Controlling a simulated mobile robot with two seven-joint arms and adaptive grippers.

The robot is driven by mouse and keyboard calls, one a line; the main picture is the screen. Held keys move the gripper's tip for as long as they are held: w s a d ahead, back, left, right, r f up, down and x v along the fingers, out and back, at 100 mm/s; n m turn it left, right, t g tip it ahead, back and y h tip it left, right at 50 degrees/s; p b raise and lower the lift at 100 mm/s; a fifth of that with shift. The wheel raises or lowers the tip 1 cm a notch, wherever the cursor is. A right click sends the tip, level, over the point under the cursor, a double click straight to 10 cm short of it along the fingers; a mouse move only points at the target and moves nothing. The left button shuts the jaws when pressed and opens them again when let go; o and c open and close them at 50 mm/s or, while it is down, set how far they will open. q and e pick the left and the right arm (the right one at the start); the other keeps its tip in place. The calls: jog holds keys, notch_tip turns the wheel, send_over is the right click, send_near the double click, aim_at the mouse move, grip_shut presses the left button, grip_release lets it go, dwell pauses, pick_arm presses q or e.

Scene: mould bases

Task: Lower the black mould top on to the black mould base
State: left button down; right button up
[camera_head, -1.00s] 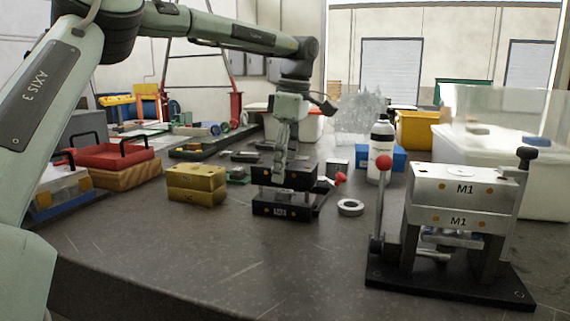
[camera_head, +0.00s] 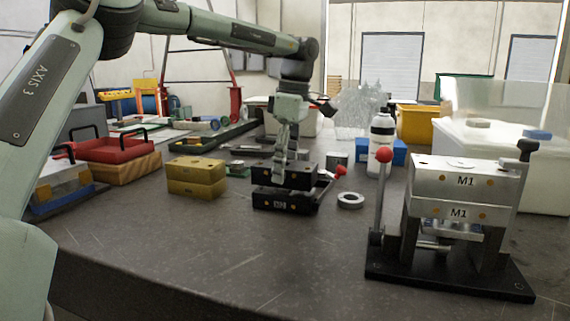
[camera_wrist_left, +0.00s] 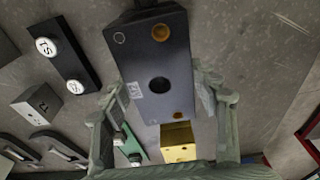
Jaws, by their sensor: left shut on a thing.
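The black mould top (camera_head: 298,176) is held level above the black mould base (camera_head: 275,202), which lies on the dark worktop. They look nearly lined up, with a narrow gap between them. My left gripper (camera_head: 286,170) points down and is shut on the mould top. In the left wrist view the mould top (camera_wrist_left: 160,85), with copper-coloured spots and a dark centre hole, lies between the fingers of the left gripper (camera_wrist_left: 165,108). The base is mostly hidden under the top there. My right gripper is not in view.
A gold mould block (camera_head: 196,178) stands left of the base. A press with silver M1 blocks (camera_head: 458,184) stands front right. The front worktop is clear.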

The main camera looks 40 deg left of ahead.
pick_arm(q)
jog(key=shift+f, duration=0.3)
dwell(0.5)
jog(key=c, duration=0.5)
grip_release()
jog(key=shift+o, duration=0.6)
jog(key=shift+f, duration=0.1)
notch_tip(320, 180, up, 12)
jog(key=d, duration=0.1)
jog(key=shift+w+d, duration=0.2)
jog(key=shift+f, duration=0.1)
jog(key=f, duration=0.4)
jog(key=a+f, duration=0.1)
jog(key=f, duration=0.6)
jog(key=shift+s+a+f, duration=0.2)
jog(key=shift+s+f, duration=0.05)
jog(key=shift+f, duration=0.1)
jog(key=shift+r, duration=0.15)
